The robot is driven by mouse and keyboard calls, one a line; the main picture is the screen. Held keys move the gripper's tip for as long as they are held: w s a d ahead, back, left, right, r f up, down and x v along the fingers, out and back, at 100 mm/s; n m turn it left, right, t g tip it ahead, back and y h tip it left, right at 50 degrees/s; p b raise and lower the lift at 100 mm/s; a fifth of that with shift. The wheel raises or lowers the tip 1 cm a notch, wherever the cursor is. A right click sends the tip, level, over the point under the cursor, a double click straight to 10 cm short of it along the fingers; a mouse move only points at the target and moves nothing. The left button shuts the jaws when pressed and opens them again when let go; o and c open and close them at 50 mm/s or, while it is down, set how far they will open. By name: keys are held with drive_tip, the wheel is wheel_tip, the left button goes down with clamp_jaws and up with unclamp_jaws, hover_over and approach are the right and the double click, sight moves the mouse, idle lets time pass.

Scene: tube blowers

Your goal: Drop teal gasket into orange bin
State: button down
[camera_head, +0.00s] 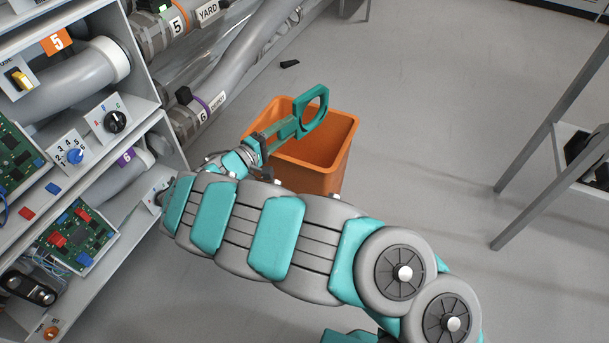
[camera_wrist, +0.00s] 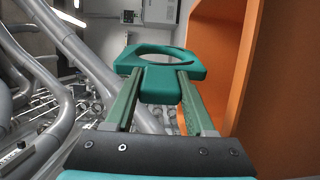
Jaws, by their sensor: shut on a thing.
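The teal gasket (camera_head: 323,98) is a flat ring with a tab, held out at the end of my gripper (camera_head: 288,128). In the wrist view the gasket (camera_wrist: 187,63) sits at the fingertips of my gripper (camera_wrist: 158,90), which is shut on its tab. The orange bin (camera_head: 305,178) stands on the floor with its top open. In the head view, the gasket and fingers overlap the bin's opening near its far left side; the gasket's height above the rim is hard to tell. The bin's orange wall (camera_wrist: 220,50) fills the right of the wrist view.
Shelving with grey tubes (camera_head: 75,75), circuit boards (camera_head: 78,238) and knobs stands at the left, close to the bin. A metal-legged table (camera_head: 550,120) is at the right. A small black object (camera_head: 290,64) lies on the floor behind the bin. The floor between is clear.

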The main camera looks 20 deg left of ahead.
drive_tip(key=shift+f, duration=0.3)
drive_tip(key=shift+c, duration=0.9)
unclamp_jaws()
drive_tip(key=shift+s, duration=0.1)
drive_tip(key=v, duration=0.7)
drive_tip(key=shift+s+a, duration=0.2)
drive_tip(key=shift+s, duration=0.1)
drive_tip(key=shift+w, duration=0.1)
